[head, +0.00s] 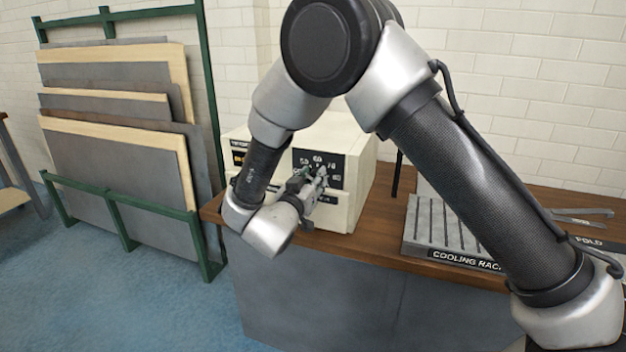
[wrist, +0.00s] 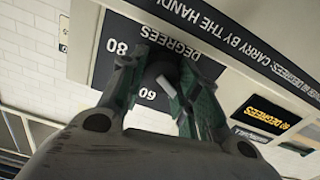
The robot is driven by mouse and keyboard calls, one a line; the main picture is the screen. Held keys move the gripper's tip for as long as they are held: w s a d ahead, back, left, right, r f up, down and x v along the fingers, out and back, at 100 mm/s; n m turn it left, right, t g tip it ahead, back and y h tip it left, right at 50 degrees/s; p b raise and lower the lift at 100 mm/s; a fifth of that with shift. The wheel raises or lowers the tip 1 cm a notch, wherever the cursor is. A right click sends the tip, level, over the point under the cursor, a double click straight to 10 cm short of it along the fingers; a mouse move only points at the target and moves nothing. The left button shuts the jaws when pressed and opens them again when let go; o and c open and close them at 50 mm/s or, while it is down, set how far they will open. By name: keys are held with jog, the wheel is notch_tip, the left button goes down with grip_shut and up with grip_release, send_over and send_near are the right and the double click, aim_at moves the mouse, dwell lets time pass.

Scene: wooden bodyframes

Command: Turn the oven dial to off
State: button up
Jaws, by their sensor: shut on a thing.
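The oven (head: 352,170) is a cream box on the wooden bench. Its black dial panel (head: 335,160) carries white numbers and faces my gripper (head: 312,180). In the wrist view, my gripper (wrist: 157,70) has its two green fingers on either side of the round black dial (wrist: 160,71) and is shut on it. A light grey pointer shows on the dial. The panel (wrist: 118,30) shows upside down there, with 80, 60 and DEGREES readable around the dial. The fingers hide part of the scale, and I cannot see an off mark.
A small display (wrist: 262,115) with yellow lettering is on the oven front. A slotted cooling rack (head: 425,225) stands on the bench (head: 385,240) to the right of the oven. A green rack (head: 120,225) of boards stands at left. Blue floor in front is clear.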

jog(key=shift+n, duration=1.2)
jog(key=o, duration=1)
jog(key=shift+s+a, duration=0.1)
jog(key=v, duration=1.2)
